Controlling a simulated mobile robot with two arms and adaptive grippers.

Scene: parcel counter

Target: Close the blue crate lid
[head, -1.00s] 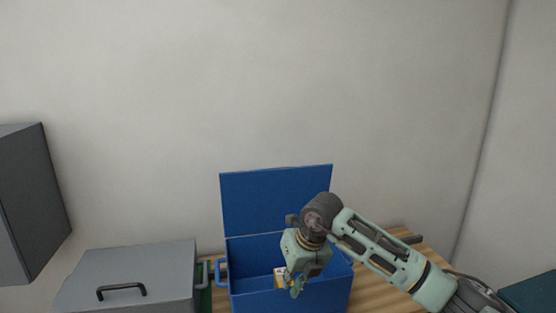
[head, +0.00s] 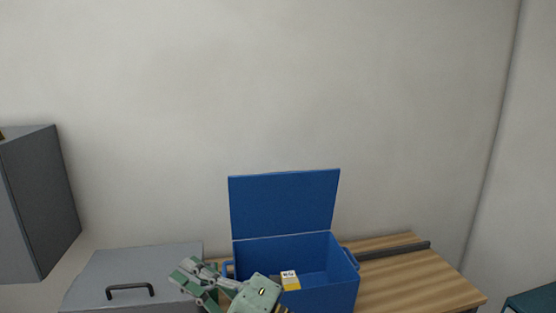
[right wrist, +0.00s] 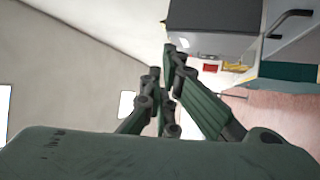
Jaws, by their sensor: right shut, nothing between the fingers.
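The blue crate (head: 330,290) stands on the wooden counter in the head view. Its blue lid (head: 285,203) stands open, nearly upright at the crate's back edge. A small yellow and white box (head: 290,280) shows inside the crate. My right gripper (head: 184,271) is at the bottom of the head view, left of the crate and in front of the grey box. It is shut and empty, apart from the lid, and hides the crate's front left part. Its fingers (right wrist: 168,70) also show in the right wrist view, where the crate cannot be made out. My left gripper is not in view.
A grey box (head: 160,265) with a black handle (head: 130,290) stands left of the crate. A grey cabinet (head: 40,205) hangs at the far left. A dark bar (head: 395,250) lies on the counter (head: 415,280) right of the crate, with bare wood in front of it.

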